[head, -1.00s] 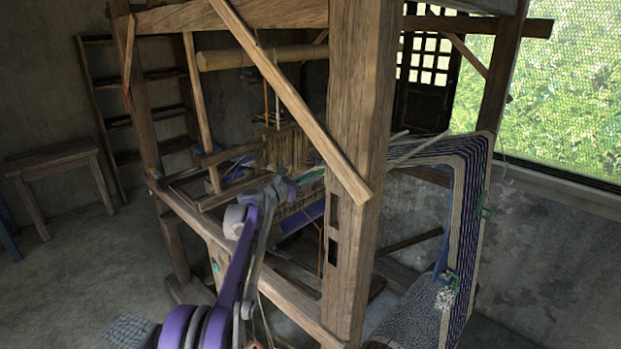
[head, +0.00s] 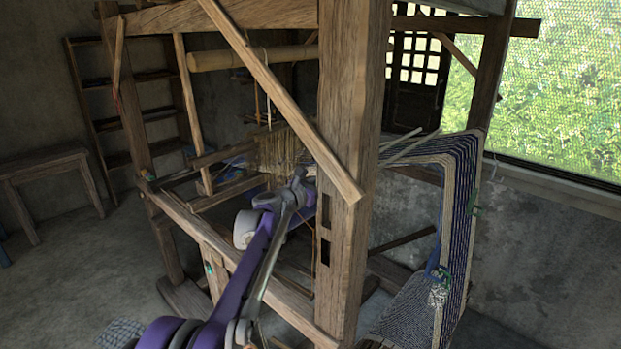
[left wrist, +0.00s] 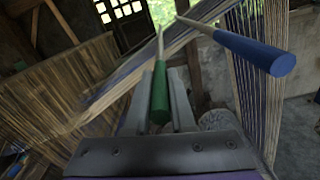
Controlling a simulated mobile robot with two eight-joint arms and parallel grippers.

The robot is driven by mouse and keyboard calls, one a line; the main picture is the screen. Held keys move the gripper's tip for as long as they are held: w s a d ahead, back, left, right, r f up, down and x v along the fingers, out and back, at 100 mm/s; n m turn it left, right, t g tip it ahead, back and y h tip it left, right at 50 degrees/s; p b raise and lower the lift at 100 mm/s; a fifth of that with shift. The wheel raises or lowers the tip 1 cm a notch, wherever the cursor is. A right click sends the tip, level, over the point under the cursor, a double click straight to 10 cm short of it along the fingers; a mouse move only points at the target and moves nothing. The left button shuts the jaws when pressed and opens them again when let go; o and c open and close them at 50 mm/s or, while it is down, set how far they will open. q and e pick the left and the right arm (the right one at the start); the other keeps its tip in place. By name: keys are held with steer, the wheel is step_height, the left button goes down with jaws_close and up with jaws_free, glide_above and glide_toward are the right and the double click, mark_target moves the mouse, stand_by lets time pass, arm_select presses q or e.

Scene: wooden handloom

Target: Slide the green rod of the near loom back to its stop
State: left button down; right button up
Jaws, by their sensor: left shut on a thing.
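The green rod (left wrist: 160,95) is in the left wrist view, its green handle between my left gripper's two fingers (left wrist: 161,78) and its thin pale shaft running away from me. My left gripper is shut on it. A blue rod (left wrist: 255,52) lies to its right, apart from the fingers. In the head view my left arm reaches into the near loom (head: 353,120), and the left gripper (head: 305,187) is beside the thick front post, partly hidden. The green handle cannot be made out there. Two pale rod ends (head: 408,146) show right of the post. My right gripper is not in view.
A slanted wooden brace (head: 285,105) crosses above my left arm. The lower side beam (head: 235,262) runs beneath it. Striped warp (head: 455,200) hangs at the right. A stool (head: 45,170) and a shelf rack (head: 110,95) stand at the left by clear floor.

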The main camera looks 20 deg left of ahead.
arm_select(q)
steer(key=d, duration=0.2)
steer(key=s+d+r, duration=0.1)
steer(key=shift+d, duration=0.1)
steer(key=c, duration=1.1)
jaws_free()
steer(key=o, duration=0.3)
steer(key=shift+s+d+r, duration=0.1)
steer(key=shift+d, duration=0.1)
steer(key=shift+o, duration=0.2)
steer(key=shift+a, duration=0.15)
